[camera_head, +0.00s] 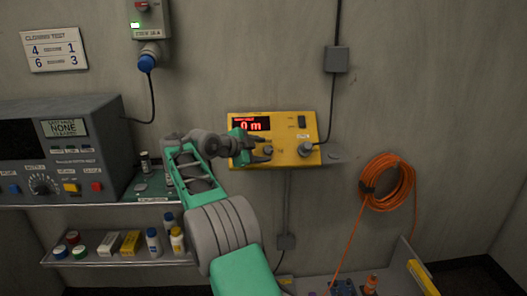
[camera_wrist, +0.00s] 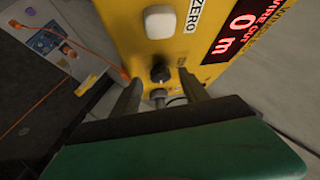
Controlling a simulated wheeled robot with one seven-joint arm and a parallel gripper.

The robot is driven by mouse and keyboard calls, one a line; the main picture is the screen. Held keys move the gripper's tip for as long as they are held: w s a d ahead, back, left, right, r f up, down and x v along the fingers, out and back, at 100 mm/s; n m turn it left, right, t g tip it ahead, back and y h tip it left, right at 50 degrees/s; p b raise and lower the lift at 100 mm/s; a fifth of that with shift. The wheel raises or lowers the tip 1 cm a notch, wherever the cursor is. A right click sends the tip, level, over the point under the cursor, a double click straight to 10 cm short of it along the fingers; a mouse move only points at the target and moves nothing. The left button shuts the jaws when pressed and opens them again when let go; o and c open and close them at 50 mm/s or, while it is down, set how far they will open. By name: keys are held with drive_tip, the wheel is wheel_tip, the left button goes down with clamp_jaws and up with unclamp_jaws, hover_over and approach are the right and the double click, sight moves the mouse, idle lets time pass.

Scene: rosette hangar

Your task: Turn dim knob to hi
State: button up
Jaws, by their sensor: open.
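A yellow box (camera_head: 288,124) with a red display reading "0 m" is mounted on the wall. A small black knob (camera_wrist: 160,73) sticks out of its face in the wrist view, and I take it to be the dim knob. Its label and setting cannot be read. My gripper (camera_head: 264,151) is at the lower left of the box. In the wrist view my gripper (camera_wrist: 159,82) is open, with one finger on each side of the knob. I cannot tell whether either finger touches it.
A pale button (camera_wrist: 160,22) marked ZERO sits beside the knob. A grey instrument (camera_head: 60,150) stands on a shelf at left, with bottles and boxes below. An orange cable coil (camera_head: 388,183) hangs at right.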

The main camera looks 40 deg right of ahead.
drive_tip(key=w+v, duration=0.1)
drive_tip(key=v, duration=0.5)
drive_tip(key=shift+s+a, duration=0.25)
drive_tip(key=shift+s, duration=0.3)
drive_tip(key=shift+r, duration=0.1)
drive_tip(key=s+a+f+n+t+y+p, duration=0.1)
drive_tip(key=s+a+n+t+y+p, duration=0.15)
drive_tip(key=a+n, duration=0.45)
drive_tip(key=s+a+n+t+y+p, duration=0.2)
drive_tip(key=a+n+y, duration=0.2)
drive_tip(key=a+n, duration=0.35)
drive_tip(key=s+a+f+n+g+y, duration=0.1)
drive_tip(key=s+a+f+n+y, duration=0.1)
drive_tip(key=s+a+f+n, duration=0.2)
drive_tip(key=s+a+f+n+g+y+p, duration=0.1)
drive_tip(key=s+a+f+n, duration=0.3)
drive_tip(key=s+a, duration=0.4)
drive_tip(key=s+a+f+n+g+y+p, duration=0.1)
drive_tip(key=s+a+f+n+y, duration=0.2)
drive_tip(key=s+a, duration=0.3)
drive_tip(key=s+f+n, duration=0.1)
drive_tip(key=s, duration=0.2)
drive_tip(key=shift+s+a+f, duration=0.2)
drive_tip(key=shift+s+a, duration=0.1)
drive_tip(key=shift+a, duration=0.1)
drive_tip(key=shift+n+y, duration=0.25)
